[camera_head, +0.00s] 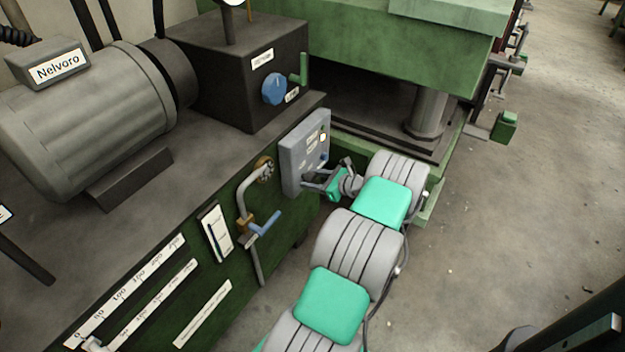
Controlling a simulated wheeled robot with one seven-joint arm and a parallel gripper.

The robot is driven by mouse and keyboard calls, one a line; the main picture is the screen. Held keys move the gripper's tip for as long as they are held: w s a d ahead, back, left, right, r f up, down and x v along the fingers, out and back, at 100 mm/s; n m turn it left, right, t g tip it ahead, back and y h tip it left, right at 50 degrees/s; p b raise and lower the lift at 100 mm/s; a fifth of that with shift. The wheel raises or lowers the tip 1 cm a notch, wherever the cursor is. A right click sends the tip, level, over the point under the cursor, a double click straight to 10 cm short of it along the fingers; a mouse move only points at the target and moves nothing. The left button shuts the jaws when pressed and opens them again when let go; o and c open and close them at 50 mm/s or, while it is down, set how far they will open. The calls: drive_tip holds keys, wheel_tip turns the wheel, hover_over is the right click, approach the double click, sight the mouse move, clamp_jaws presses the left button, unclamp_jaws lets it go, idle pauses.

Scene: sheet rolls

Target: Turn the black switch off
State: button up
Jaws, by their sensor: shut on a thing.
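A grey control box (297,160) is fixed to the front of the green machine, with small buttons and labels on its face. My gripper (313,181) is at the lower part of that face, its fingers reaching in from the right. It is shut on a small part there, which looks to be the black switch. The fingers cover the switch, so I cannot tell its position. A small white button or lamp (323,137) and a blue button (324,157) show higher on the face.
A bent pipe with a blue-handled valve (264,224) stands left of the box. A blue knob (274,89) is on the dark box above. A grey motor (85,115) is at left. The green press (400,50) stands behind. Floor at right is open.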

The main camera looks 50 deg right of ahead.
drive_tip(key=shift+n, duration=0.3)
drive_tip(key=shift+a+f+n+t+h+b, duration=0.1)
drive_tip(key=shift+n+t+h+b, duration=0.25)
drive_tip(key=shift+n+h, duration=0.7)
drive_tip(key=n+b, duration=0.1)
drive_tip(key=n+h+b, duration=0.1)
drive_tip(key=n, duration=0.1)
drive_tip(key=n+t+h+b, duration=0.1)
drive_tip(key=b, duration=0.1)
drive_tip(key=shift+f, duration=0.25)
drive_tip(key=n+t+h+b, duration=0.1)
drive_tip(key=n+b, duration=0.3)
drive_tip(key=b, duration=0.2)
drive_tip(key=shift+f+n, duration=0.15)
drive_tip(key=shift+n, duration=0.2)
drive_tip(key=n+t+b, duration=0.1)
drive_tip(key=b, duration=0.1)
drive_tip(key=shift+n+h+b, duration=0.3)
drive_tip(key=shift+h+b, duration=0.05)
drive_tip(key=shift+r+n+t+b, duration=0.25)
drive_tip(key=shift+n+b, duration=0.25)
drive_tip(key=shift+r, duration=0.1)
drive_tip(key=o, duration=1.4)
drive_tip(key=shift+c, duration=0.2)
